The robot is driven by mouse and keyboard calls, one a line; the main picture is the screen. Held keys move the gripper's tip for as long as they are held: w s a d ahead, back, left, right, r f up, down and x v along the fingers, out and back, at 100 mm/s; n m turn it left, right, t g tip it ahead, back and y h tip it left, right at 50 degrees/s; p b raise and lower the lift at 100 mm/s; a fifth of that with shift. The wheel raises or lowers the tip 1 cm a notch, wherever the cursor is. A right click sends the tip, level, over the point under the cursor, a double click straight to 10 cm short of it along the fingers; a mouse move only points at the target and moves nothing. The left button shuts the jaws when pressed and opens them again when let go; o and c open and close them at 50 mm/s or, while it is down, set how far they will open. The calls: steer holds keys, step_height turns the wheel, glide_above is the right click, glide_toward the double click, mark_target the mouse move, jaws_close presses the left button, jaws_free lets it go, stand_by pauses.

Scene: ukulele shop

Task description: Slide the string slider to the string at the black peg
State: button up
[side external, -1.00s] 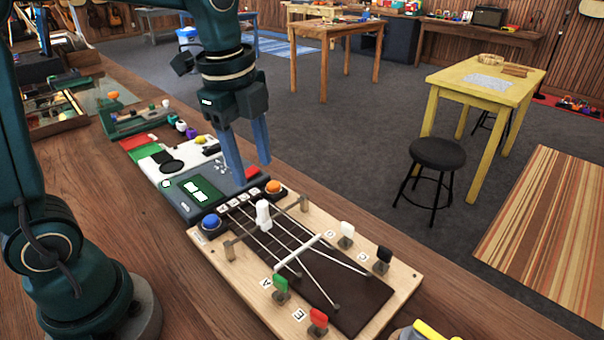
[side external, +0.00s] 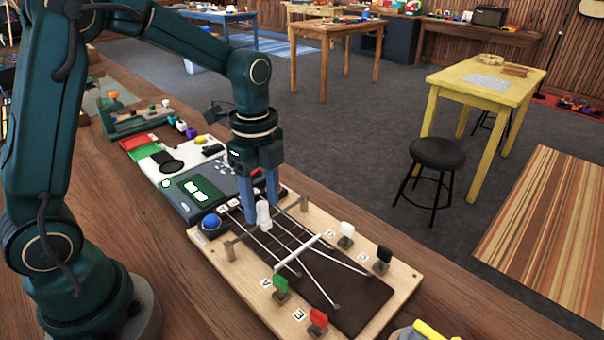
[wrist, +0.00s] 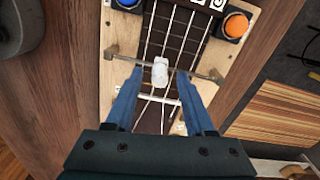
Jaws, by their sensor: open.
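The string slider (side external: 264,216) is a small white upright piece on a thin crossbar (wrist: 207,73) over the strings. It also shows in the wrist view (wrist: 160,73). My gripper (side external: 260,209) is open and low over the board, with its blue fingers on either side of the slider. In the wrist view, gaps show between the slider and the fingertips (wrist: 159,76). The black peg (side external: 382,260) stands at the board's right edge, beyond the white peg (side external: 346,230). Which string is under the slider is hard to tell.
Green (side external: 280,283) and red (side external: 318,317) pegs stand on the near side. A white bar (side external: 298,255) crosses the strings. Wooden posts (side external: 229,249) end the crossbar. Blue (side external: 211,222) and orange (wrist: 236,25) buttons sit at the board's far end.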

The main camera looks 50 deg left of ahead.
steer(key=shift+c, duration=0.3)
jaws_close()
steer(key=shift+w+r, duration=0.1)
stand_by(1.0)
